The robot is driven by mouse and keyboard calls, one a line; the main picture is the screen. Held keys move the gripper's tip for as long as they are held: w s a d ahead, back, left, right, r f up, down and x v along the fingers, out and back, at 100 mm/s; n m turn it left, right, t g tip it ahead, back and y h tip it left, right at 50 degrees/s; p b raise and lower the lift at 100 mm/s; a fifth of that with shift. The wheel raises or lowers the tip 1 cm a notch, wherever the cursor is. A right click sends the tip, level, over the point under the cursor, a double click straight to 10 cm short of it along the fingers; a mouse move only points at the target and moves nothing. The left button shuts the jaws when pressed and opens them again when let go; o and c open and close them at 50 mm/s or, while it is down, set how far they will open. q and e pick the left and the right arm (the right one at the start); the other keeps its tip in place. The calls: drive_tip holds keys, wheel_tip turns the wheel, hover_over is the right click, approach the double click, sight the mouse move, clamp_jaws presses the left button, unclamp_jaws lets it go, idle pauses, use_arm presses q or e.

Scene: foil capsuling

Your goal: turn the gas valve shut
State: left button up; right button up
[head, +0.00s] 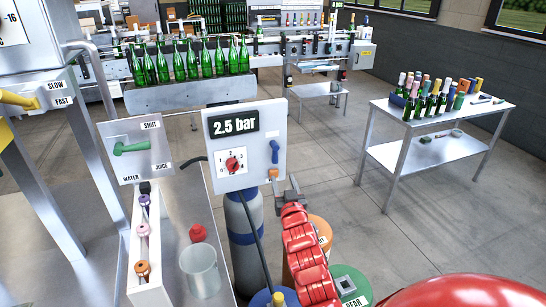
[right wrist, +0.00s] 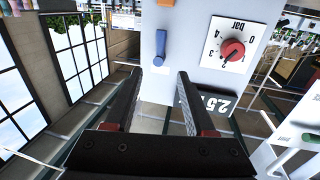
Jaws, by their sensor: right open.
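A pale grey panel (head: 245,178) carries a display reading "2.5 bar" (head: 233,123), a red dial knob (head: 233,164) with numbers around it, and a blue lever (head: 274,152) at its right edge. The lever looks upright. No label names the gas valve; the blue lever is the valve-like handle on this panel. In the right wrist view the panel is upside down, with the blue lever (right wrist: 160,45) ahead of my fingers and the red knob (right wrist: 232,50) to the right. My right gripper (right wrist: 159,73) is open and empty, apart from the lever. My left gripper is not in view.
A grey gas cylinder (head: 244,220) stands below the panel. Left are a green-handled juice/water valve (head: 132,147) and a bench with a clear beaker (head: 199,271). An orange drum (head: 320,230) and a green drum (head: 350,285) stand near my right arm. A bottle table (head: 440,150) is right.

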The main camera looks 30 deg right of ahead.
sight(276, 155)
drive_tip(key=p+x, duration=0.3)
drive_tip(key=x, duration=0.8)
drive_tip(key=shift+w+d, duration=0.1)
drive_tip(key=shift+w, duration=0.15)
drive_tip(key=shift+p+x, duration=0.4)
drive_tip(key=shift+x, duration=0.6)
drive_tip(key=shift+f, duration=0.1)
drive_tip(key=shift+c, duration=0.3)
clamp_jaws()
